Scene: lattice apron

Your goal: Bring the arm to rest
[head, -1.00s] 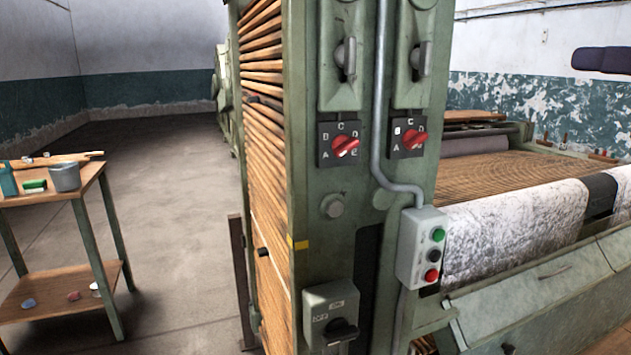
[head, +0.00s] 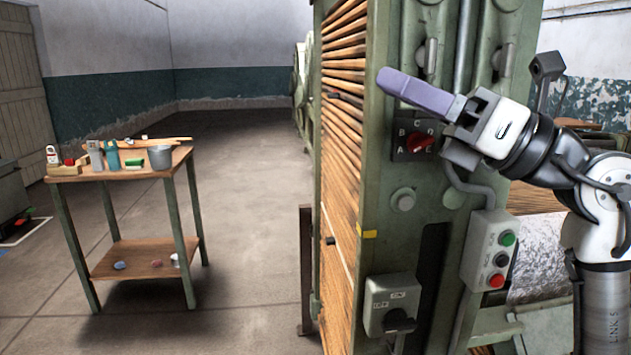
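My gripper (head: 392,82) is at the right in the head view, at the end of my white and grey arm. It points left, in front of the green machine's upper panel. Its purple-grey fingers show as one overlapping shape, so I cannot tell whether they are apart. No held object shows.
The green machine (head: 404,232) has a red selector (head: 419,144), a button box (head: 489,250) and a lower switch box (head: 391,304). A wooden table (head: 139,245) at left carries a bucket (head: 160,157) and small containers. The floor between them is clear.

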